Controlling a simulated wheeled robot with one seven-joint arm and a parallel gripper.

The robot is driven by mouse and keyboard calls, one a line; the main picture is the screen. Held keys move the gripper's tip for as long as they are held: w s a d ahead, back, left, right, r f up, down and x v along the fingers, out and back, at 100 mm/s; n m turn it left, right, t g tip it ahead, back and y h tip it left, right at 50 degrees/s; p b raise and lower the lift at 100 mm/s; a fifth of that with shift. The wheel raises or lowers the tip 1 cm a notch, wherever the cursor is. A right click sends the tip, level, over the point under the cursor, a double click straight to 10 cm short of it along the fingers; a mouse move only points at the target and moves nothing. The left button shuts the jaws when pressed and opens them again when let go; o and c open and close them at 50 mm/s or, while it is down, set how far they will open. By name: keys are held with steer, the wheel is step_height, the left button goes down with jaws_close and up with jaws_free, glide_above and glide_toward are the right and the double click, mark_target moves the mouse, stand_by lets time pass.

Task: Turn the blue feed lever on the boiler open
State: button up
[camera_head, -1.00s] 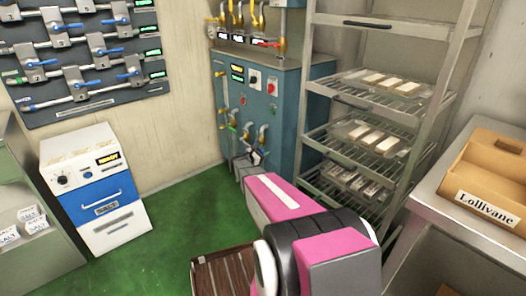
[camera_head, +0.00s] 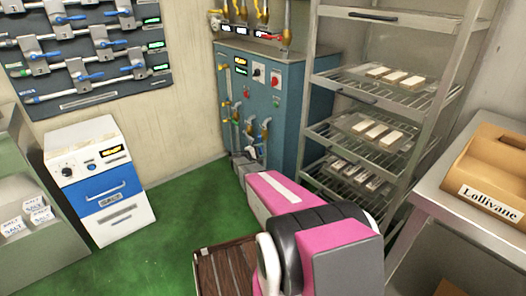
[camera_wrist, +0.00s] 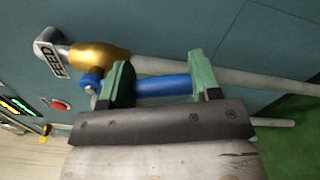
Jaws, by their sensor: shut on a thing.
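The boiler (camera_head: 290,95) is a teal cabinet at the back, with pipes and small valves on its front. In the wrist view, the blue feed lever (camera_wrist: 165,85) extends roughly level to the right from a brass valve body (camera_wrist: 98,54) on a grey pipe. A FEED plate (camera_wrist: 50,58) is at the left of the valve. My gripper (camera_wrist: 160,72) has green fingers, one on each side along the lever, and is shut on it.
A wire rack (camera_head: 375,110) with trays of pale bars stands close to the right of my arm. A white and blue cabinet (camera_head: 97,185) stands at left; the floor between is clear.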

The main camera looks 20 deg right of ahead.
steer(key=shift+w+a+f+m, duration=0.15)
steer(key=shift+w+m, duration=0.25)
steer(key=shift+m, duration=0.3)
steer(key=shift+w+a+f+m, duration=0.2)
steer(key=shift+w+m, duration=0.25)
steer(key=shift+m, duration=0.25)
steer(key=shift+w+a+f+m, duration=0.15)
steer(key=shift+w+m, duration=0.25)
steer(key=shift+m, duration=0.3)
steer(key=o, duration=1.3)
steer(key=shift+a, duration=0.1)
steer(key=v, duration=1)
steer(key=shift+s+a+r, duration=0.1)
steer(key=shift+a, duration=0.2)
steer(key=shift+s, duration=0.1)
